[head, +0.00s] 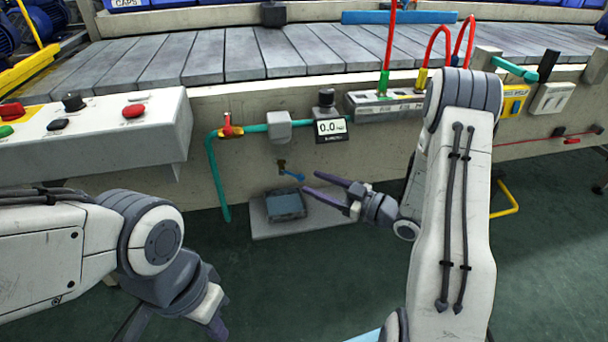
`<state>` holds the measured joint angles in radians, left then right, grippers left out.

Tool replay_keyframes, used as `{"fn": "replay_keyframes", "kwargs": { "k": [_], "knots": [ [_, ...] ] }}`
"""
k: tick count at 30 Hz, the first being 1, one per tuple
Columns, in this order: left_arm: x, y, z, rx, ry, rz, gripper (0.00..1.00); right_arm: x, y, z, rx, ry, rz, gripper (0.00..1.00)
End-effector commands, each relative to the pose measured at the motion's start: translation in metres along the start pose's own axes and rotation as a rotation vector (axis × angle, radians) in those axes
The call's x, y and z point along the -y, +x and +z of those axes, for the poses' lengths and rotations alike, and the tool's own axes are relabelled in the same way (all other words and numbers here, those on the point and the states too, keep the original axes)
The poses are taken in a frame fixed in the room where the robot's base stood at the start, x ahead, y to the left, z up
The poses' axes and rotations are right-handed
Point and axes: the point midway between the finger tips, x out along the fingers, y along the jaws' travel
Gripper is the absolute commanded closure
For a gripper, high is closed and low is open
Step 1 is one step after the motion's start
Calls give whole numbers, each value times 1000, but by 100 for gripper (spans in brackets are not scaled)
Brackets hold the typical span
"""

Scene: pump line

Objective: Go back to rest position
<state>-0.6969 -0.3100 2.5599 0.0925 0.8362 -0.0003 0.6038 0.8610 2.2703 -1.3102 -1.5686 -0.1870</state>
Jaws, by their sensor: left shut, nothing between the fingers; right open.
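My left gripper (213,318) hangs low at the bottom left, pointing down to the floor. Its fingers are shut with nothing seen between them, and they are partly cut off by the frame's lower edge. My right gripper (318,190) is open and empty, its two purple fingers apart and pointing left. It is in front of the grey wall, just right of a small valve with a blue lever (291,175). The fingers look near the lever, but I cannot tell whether they touch it.
A control box with a red button (134,111) juts out above my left arm. A gauge reading 0.0 (331,128) and a teal pipe (212,170) line the wall. A dark tray (285,205) sits on a slab at the wall's foot. The green floor (290,290) is clear in front.

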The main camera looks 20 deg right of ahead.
Motion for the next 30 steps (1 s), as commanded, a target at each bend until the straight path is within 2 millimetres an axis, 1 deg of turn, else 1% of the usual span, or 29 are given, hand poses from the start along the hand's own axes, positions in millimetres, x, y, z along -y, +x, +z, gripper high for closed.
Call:
{"fn": "replay_keyframes", "kwargs": {
  "k": [1,5,16,19,23,26,28,30],
  "knots": [
    [0,-2,0,0,0,0,100,0,-4,-1,0,1,1,44],
    [0,-2,0,0,0,0,100,0,-7,0,-1,0,0,44],
    [0,-2,0,0,0,0,100,0,-6,0,0,0,-1,44],
    [0,-2,0,0,0,0,100,0,-3,2,31,-8,3,44],
    [0,-2,0,0,0,0,100,-8,10,11,175,-35,35,44],
    [0,-2,0,0,0,0,100,-18,17,21,351,-48,92,44],
    [0,-2,0,0,0,0,100,-24,17,26,484,-42,147,44],
    [0,-2,0,0,0,0,100,-27,11,28,617,-18,208,44]
  ]
}}
